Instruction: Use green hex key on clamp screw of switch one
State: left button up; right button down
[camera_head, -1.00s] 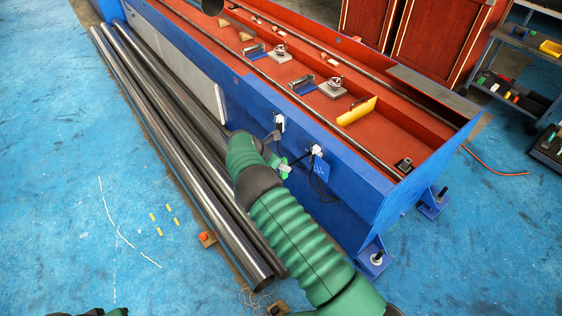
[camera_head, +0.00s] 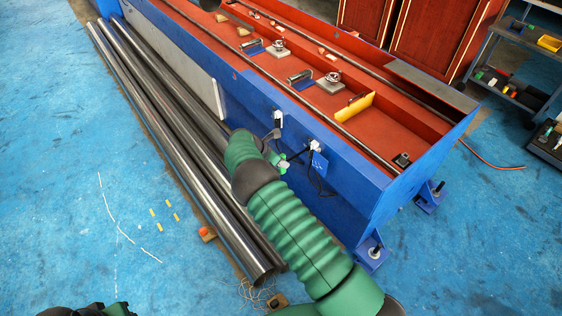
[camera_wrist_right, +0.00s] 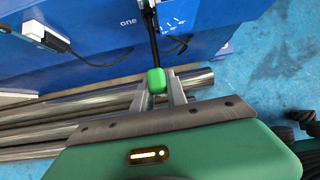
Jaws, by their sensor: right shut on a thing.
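My right gripper (camera_wrist_right: 158,98) is shut on the green handle of the hex key (camera_wrist_right: 157,80). The key's black shaft points away from the gripper, up to a white switch (camera_wrist_right: 147,3) at the top edge of the wrist view, beside a blue plate lettered "one" (camera_wrist_right: 128,22). Whether the tip sits in the clamp screw cannot be told. In the head view the green handle (camera_head: 283,166) shows just left of the right-hand white switch (camera_head: 314,145) on the blue frame side. My right gripper is mostly hidden there by its own arm.
A second white switch (camera_head: 278,118) sits to the left on the same side; it shows with its black cable in the wrist view (camera_wrist_right: 45,36). Steel tubes (camera_head: 190,160) lie along the blue frame (camera_head: 345,185). Blue floor (camera_head: 60,200) is open at left.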

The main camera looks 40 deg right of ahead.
jog(key=shift+a, duration=0.25)
jog(key=shift+a+p, duration=0.35)
jog(key=shift+a, duration=0.45)
